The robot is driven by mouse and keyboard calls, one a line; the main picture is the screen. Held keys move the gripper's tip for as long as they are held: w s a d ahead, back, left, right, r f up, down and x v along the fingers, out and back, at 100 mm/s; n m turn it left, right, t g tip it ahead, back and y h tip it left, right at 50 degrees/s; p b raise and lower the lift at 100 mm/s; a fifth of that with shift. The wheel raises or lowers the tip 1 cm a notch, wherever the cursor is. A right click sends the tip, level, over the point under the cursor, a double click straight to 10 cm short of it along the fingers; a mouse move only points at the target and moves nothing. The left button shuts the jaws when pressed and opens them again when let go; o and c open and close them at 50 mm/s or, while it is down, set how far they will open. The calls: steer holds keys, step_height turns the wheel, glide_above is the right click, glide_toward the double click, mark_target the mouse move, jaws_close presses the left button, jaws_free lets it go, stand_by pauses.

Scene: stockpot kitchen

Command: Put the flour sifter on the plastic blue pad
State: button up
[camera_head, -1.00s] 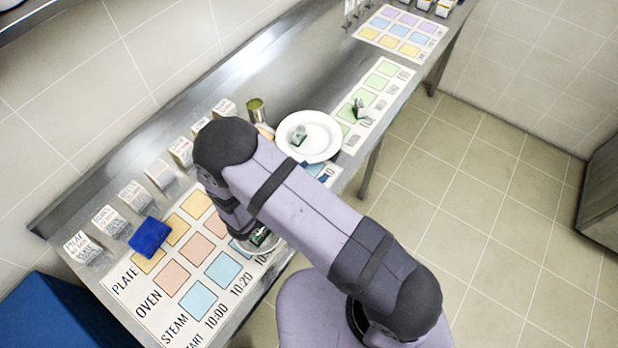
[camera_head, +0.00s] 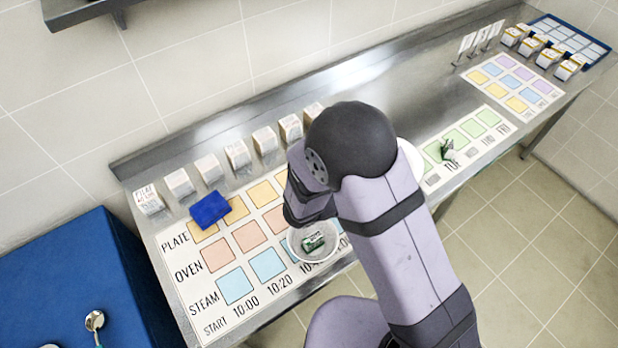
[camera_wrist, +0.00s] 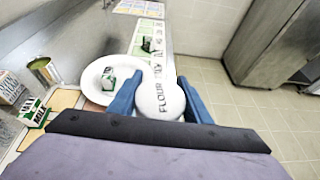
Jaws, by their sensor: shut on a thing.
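The flour sifter (camera_wrist: 160,97) is a round white thing with the word FLOUR on it, between the blue fingers of my gripper (camera_wrist: 161,100) in the wrist view. In the head view my arm hides most of the gripper. A round white rim with a green-and-white patch, seemingly the held sifter (camera_head: 297,250), shows just below it over the front of the printed sheet. A small blue slab (camera_head: 209,208) lies at the PLATE row's left end. A large flat blue surface (camera_head: 65,265) stands left of the counter; I cannot tell which is the plastic blue pad.
A spoon (camera_head: 95,322) lies on the large blue surface. White cartons (camera_head: 238,155) line the back of the steel counter. A white plate (camera_wrist: 88,88) bears a green-and-white item, with an open can (camera_wrist: 44,70) beside it. A blue tray (camera_head: 598,48) is far right.

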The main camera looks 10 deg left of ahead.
steer(key=a+f+n+t+y+b, duration=0.1)
steer(key=a+f+n+y+b, duration=0.1)
steer(key=a+f+b, duration=0.3)
step_height(320, 180, up, 9)
steer(key=n+t+y+b, duration=0.1)
steer(key=n+y+b, duration=0.7)
steer(key=n+y, duration=0.7)
glide_above(210, 209)
steer(key=w+a, duration=0.3)
steer(key=w, duration=0.1)
steer(key=shift+s+r+m+y, duration=0.1)
steer(key=shift+s+m+y, duration=0.05)
steer(key=shift+m+y, duration=0.2)
steer(key=shift+d, duration=0.1)
steer(key=shift+f+p, duration=0.55)
steer(key=shift+f, duration=4.5)
steer(key=shift+f, duration=0.15)
